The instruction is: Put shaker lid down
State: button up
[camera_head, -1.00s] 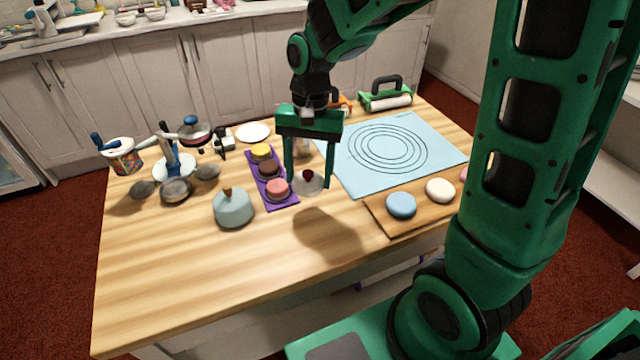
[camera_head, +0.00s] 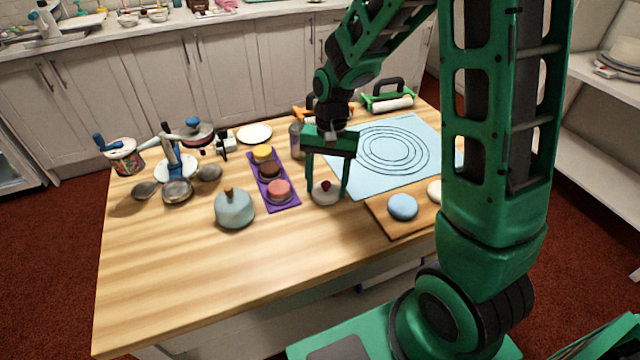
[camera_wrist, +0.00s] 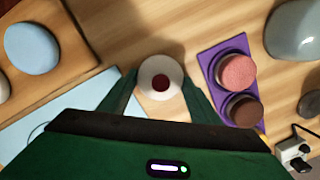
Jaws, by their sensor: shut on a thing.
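The shaker lid (camera_head: 327,197) is a pale round disc with a dark red knob on top. My gripper (camera_head: 327,191) is shut on it, with one finger on each side. In the wrist view the lid (camera_wrist: 148,70) sits level between the two green fingertips (camera_wrist: 160,84). It is at or just above the wooden table (camera_head: 290,255), right of the purple mat (camera_head: 290,206); I cannot tell whether it touches the wood. A clear container (camera_head: 297,141), perhaps the shaker, stands behind, partly hidden by my arm.
Yellow, brown and pink cakes stand on the purple mat. A grey-blue domed pot (camera_head: 234,209) is left of it. A blue mat with rings (camera_head: 425,135) and a board (camera_head: 394,226) with a blue round (camera_head: 403,207) lie right. The front of the table is clear.

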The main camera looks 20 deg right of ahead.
jog(key=o, duration=0.7)
jog(key=shift+o, duration=0.2)
notch_tip(320, 180, up, 12)
jog(key=w+d, duration=0.1)
jog(key=s+d+r, duration=0.3)
jog(key=s+d, duration=0.8)
jog(key=s+d+f+t, duration=0.1)
jog(key=s+d, duration=0.2)
jog(key=s, duration=1)
jog(key=shift+s+d+f+h, duration=0.15)
jog(key=shift+s+d+h, duration=0.1)
jog(key=shift+s+h, duration=0.15)
